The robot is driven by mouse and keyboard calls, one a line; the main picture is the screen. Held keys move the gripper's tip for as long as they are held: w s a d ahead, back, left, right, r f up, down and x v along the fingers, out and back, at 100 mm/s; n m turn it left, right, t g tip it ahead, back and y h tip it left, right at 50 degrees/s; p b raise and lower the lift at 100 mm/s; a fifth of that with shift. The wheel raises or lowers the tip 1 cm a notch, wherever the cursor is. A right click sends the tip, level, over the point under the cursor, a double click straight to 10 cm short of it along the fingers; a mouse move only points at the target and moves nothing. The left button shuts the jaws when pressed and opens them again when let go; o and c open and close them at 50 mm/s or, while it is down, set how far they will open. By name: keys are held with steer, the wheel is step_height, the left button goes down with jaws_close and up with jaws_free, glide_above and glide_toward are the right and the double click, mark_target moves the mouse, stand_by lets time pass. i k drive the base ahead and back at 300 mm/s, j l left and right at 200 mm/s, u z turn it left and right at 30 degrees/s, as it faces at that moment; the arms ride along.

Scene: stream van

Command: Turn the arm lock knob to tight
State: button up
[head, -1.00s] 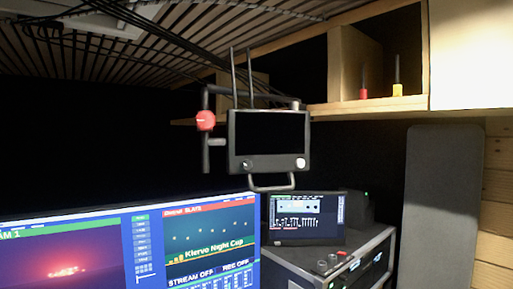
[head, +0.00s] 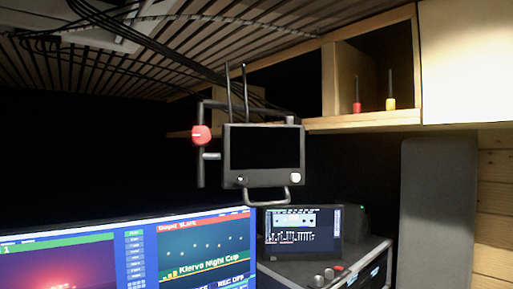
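A red knob (head: 201,135) sits on a dark upright arm bar, left of a hanging monitor (head: 264,149). I take it to be the arm lock knob; no tight or loose marking is readable on it. The monitor has a dark screen, two antennas on top, a knob at each lower corner and a handle loop below. It hangs from the dark bracket arm (head: 240,105) that runs across its top. My gripper does not show in the head view.
A large lit screen (head: 195,262) fills the lower left. A smaller display (head: 300,232) stands on a rack case (head: 345,268) with several knobs. A wooden shelf (head: 365,122) at upper right holds two screwdrivers. Cables run under the slatted ceiling. A grey panel (head: 437,210) stands at right.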

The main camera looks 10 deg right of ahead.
mark_target(200, 135)
steer(key=k+u, duration=0.15)
steer(key=u, duration=0.25)
steer(key=k+j+u, duration=0.1)
steer(key=u, duration=0.3)
steer(key=k+j+u, duration=0.1)
steer(key=u, duration=0.35)
